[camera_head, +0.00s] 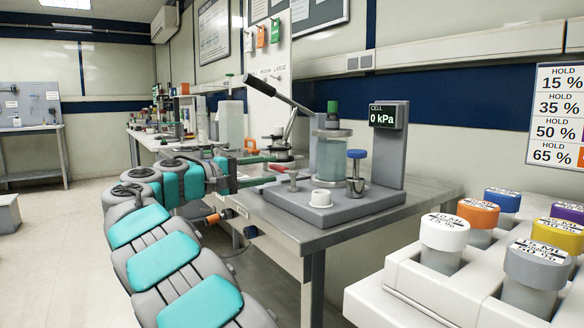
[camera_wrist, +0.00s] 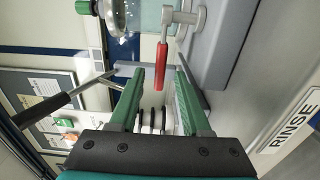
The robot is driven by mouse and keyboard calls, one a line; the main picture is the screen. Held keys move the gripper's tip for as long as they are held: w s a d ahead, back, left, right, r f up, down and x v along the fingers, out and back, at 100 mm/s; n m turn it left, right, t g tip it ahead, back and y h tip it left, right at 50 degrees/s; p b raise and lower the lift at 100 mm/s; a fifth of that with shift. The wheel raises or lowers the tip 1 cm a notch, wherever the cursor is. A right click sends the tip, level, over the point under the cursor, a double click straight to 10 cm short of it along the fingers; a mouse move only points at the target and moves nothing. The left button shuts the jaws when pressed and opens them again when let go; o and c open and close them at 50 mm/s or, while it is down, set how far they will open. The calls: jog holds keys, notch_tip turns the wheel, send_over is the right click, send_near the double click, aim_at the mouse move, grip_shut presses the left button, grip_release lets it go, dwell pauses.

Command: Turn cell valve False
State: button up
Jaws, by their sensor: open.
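A small valve with a red lever (camera_head: 280,167) sits at the left edge of the grey cell stand (camera_head: 335,206). In the wrist view the red lever (camera_wrist: 161,66) runs from a grey hub (camera_wrist: 186,17), its free end between my green fingertips. My gripper (camera_head: 262,169) is open at the stand's left edge; the lever lies between its fingers in the picture, and contact cannot be told. The glass cell (camera_head: 330,157) stands on the base beside a display (camera_head: 388,117) reading "CELL 0 kPa". A blue-topped knob (camera_head: 356,155) is at the cell's right.
A long black-handled lever (camera_head: 265,89) reaches left above my gripper. A white cap (camera_head: 320,198) is at the stand's front. A rack (camera_head: 405,275) of coloured-capped jars stands at the lower right.

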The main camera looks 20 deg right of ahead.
jog(key=d, duration=0.3)
jog(key=w+d, duration=0.1)
jog(key=d, duration=0.2)
jog(key=shift+w+d, duration=0.15)
jog(key=shift+d, duration=0.1)
jog(key=shift+c, duration=0.2)
grip_shut()
dwell(1.0)
